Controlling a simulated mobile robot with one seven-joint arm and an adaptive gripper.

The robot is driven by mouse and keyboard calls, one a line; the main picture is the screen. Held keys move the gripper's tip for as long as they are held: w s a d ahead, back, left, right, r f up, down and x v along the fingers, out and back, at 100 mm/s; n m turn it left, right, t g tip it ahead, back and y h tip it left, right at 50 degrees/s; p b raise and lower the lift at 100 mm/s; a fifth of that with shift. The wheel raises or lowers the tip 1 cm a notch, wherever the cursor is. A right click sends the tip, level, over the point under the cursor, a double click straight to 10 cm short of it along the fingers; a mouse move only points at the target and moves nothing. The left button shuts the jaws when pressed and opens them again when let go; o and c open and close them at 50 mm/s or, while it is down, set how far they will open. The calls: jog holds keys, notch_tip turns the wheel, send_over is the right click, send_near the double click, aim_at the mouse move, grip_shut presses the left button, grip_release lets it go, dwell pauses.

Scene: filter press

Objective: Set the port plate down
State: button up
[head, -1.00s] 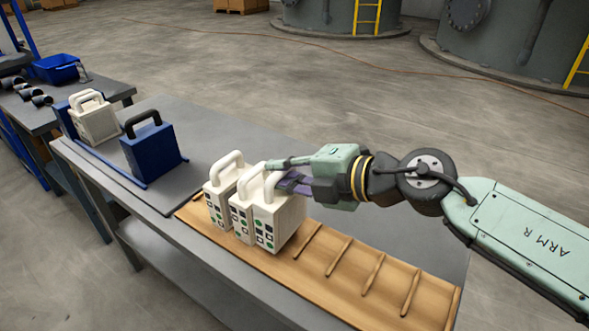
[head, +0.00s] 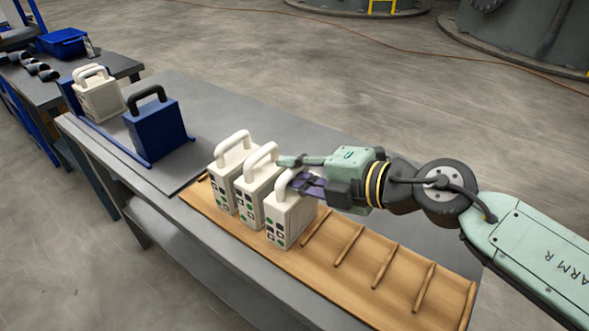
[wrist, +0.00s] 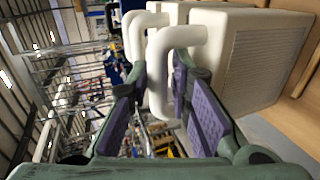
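The port plate (head: 287,219) is a cream block with a looped handle and small dark and green port marks on its front. It stands upright on the wooden slotted board (head: 350,275), nearest my arm in a row of similar plates. My gripper (head: 296,172) is at its handle, reaching from the right.
Two similar cream plates, a middle one (head: 252,196) and a left one (head: 222,180), stand close beside it. Wooden dividers with empty slots run to the right. A blue block with a black handle (head: 157,132) and another cream plate (head: 100,97) stand farther left on the grey bench.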

jog(key=shift+o, duration=1.4)
jog(key=shift+r, duration=0.1)
jog(key=shift+r, duration=0.15)
jog(key=b+v, duration=0.1)
jog(key=v, duration=0.6)
jog(key=shift+d, duration=0.2)
